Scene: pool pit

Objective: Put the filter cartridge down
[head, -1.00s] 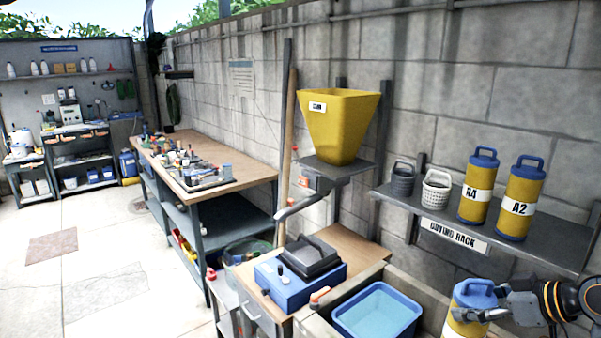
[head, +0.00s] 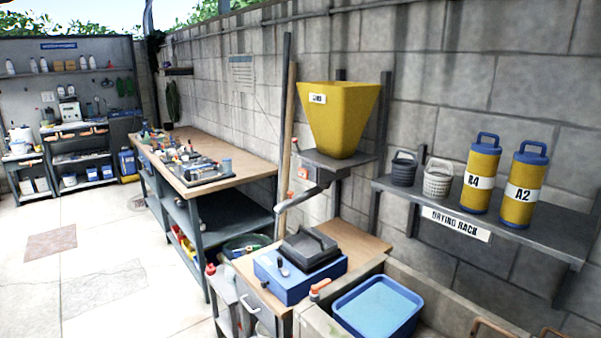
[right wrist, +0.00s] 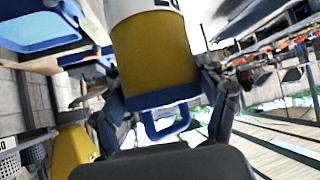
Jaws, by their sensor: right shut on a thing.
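The filter cartridge (right wrist: 155,55) is yellow with a blue end cap, a blue loop handle and a white label that is cut off at the top edge of the right wrist view. My right gripper (right wrist: 168,108) is shut on it, one finger at each side near the blue cap. The held cartridge and my right gripper are out of the head view, and my left gripper is in neither view. Two similar yellow cartridges, R4 (head: 472,192) and A2 (head: 518,205), stand upright on the drying rack (head: 395,196).
Two small baskets, dark (head: 404,168) and pale (head: 437,181), stand left on the rack. Below are a blue tub (head: 377,308) and a blue device (head: 300,280) on a wooden top. Brownish bars (head: 497,327) show bottom right.

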